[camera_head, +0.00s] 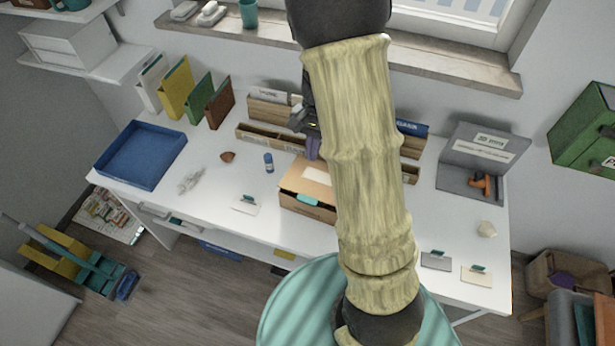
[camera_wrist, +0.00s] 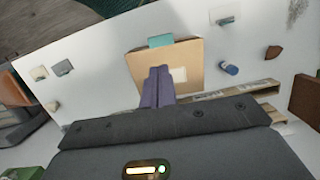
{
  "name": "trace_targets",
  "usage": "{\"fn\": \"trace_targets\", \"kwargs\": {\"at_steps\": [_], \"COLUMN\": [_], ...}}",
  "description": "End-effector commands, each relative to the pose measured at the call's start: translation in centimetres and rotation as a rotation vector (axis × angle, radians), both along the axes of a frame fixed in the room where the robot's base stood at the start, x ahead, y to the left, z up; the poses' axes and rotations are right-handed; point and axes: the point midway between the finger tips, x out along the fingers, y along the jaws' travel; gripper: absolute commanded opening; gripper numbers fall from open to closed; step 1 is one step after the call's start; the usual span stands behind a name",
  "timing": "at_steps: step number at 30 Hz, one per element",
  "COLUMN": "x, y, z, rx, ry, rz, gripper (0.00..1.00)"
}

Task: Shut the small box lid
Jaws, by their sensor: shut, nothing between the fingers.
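The small cardboard box (camera_head: 295,183) stands on the white desk, partly behind my arm. Its tan lid has a pale label and a teal tab at the front edge. The lid looks flat or nearly flat over the box; I cannot tell if it is fully seated. The wrist view shows the box lid (camera_wrist: 192,57) from above. My gripper (camera_head: 313,153) is at the back side of the box, its purple fingers together and empty. In the wrist view the shut fingers (camera_wrist: 160,73) overlap the lid; contact cannot be told.
A blue tray (camera_head: 117,175) is at the left of the desk, with a blue glue stick (camera_head: 268,163) nearer the box. Wooden organisers (camera_head: 274,138) stand behind. A grey open box (camera_head: 455,180) is at the right. The desk's front left is mostly clear.

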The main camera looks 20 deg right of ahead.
Motion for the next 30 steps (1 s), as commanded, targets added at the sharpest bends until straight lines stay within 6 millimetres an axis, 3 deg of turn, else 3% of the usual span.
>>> {"fn": "trace_targets", "kwargs": {"at_steps": [11, 16, 30], "x": [0.2, 0.0, -1.4], "y": [0.0, 0.1, 1.1], "z": [0.0, -0.9, -8.4], "rx": [0.002, 0.002, 0.002], "ry": [0.006, 0.010, 0.012], "rz": [-0.012, -0.011, -0.013], "gripper": [0.00, 0.00, 0.00]}}
